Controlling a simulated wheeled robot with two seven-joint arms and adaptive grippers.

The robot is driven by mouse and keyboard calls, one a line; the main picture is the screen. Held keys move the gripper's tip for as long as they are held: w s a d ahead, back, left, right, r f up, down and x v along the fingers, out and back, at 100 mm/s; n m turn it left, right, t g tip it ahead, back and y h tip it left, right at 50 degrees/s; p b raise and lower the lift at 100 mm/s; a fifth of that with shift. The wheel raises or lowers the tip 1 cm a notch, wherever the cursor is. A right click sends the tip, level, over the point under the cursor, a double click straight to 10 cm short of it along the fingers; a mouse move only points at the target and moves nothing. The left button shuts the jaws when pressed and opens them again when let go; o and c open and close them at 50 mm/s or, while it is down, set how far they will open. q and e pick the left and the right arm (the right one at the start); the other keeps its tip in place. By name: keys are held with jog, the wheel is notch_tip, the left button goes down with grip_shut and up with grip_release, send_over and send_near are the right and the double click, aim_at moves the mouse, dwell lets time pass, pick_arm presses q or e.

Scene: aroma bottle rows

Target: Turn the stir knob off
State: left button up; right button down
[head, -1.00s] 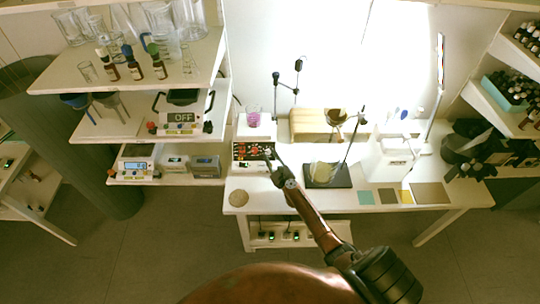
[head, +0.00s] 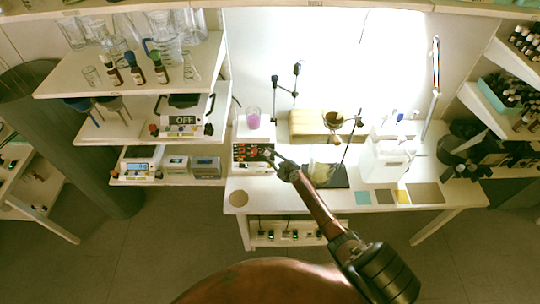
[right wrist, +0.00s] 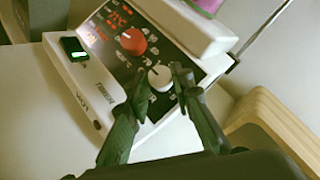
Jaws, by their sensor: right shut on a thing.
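The hotplate stirrer (right wrist: 95,85) fills the upper left of the right wrist view, its control panel carrying a red knob (right wrist: 132,42) and a white knob (right wrist: 160,78). My right gripper (right wrist: 160,82) has one finger on each side of the white knob and is shut on it. The red knob is free, beyond the fingers. In the head view the stirrer's panel (head: 247,153) faces me at the left of the bench, and my right gripper (head: 272,156) reaches its right side. The knob under the fingers is too small to make out there. My left gripper is not in view.
A beaker with pink liquid (head: 253,118) stands on the stirrer. A wooden block (head: 310,123) and a stand with a beaker (head: 322,172) are to the right. A round cork-coloured mat (head: 238,198) lies in front. Shelves of glassware stand to the left.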

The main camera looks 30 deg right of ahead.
jog(key=shift+r+n+g+y, duration=0.1)
jog(key=shift+n+g+y, duration=0.3)
jog(key=shift+n, duration=0.2)
jog(key=shift+p, duration=0.3)
jog(key=c, duration=1.7)
grip_release()
jog(key=shift+s+d, duration=0.1)
jog(key=shift+s, duration=0.3)
jog(key=v, duration=1.1)
jog(key=shift+r, duration=0.2)
